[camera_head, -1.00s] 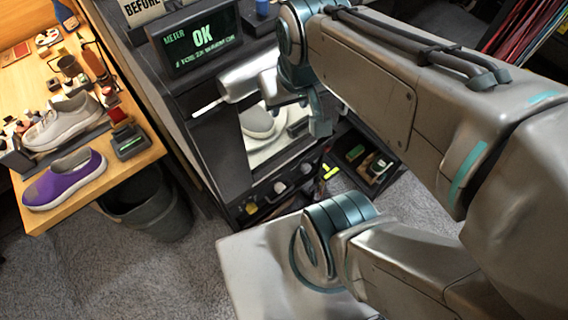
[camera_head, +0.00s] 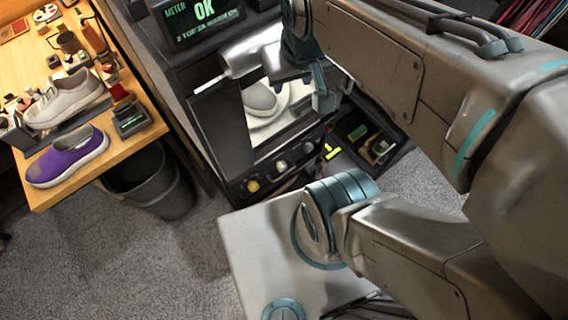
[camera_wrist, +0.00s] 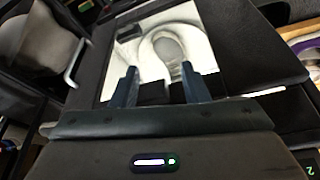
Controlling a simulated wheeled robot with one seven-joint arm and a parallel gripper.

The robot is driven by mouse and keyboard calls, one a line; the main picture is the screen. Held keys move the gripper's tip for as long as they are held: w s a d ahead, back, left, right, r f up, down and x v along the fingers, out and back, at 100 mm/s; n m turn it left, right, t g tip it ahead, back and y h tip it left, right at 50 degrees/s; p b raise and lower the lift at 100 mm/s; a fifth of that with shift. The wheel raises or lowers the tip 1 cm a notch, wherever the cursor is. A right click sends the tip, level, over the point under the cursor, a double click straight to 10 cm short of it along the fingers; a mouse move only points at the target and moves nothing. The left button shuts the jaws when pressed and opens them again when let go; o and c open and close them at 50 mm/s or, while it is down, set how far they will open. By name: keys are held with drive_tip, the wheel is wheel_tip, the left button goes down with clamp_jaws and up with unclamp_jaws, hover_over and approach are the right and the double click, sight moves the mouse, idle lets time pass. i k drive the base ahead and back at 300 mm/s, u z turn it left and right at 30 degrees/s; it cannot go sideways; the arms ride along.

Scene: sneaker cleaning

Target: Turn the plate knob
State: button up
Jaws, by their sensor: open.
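My gripper (camera_head: 318,88) is over the machine's front, near the window's upper right, apart from the knobs. In the wrist view my gripper (camera_wrist: 159,80) is open and empty, its two fingers in front of the lit window. No knob shows clearly there.
A pale shoe (camera_head: 260,97) lies inside the lit window. A meter screen (camera_head: 203,20) above reads OK. A wooden table (camera_head: 48,195) with a purple shoe (camera_head: 68,157) stands left, a dark bin (camera_head: 155,182) beside it. An open dark tray (camera_head: 368,140) is right of the knobs.

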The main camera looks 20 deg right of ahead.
sight(282, 166)
drive_tip(key=u, duration=1.1)
drive_tip(key=k, duration=1.2)
drive_tip(key=z, duration=1.55)
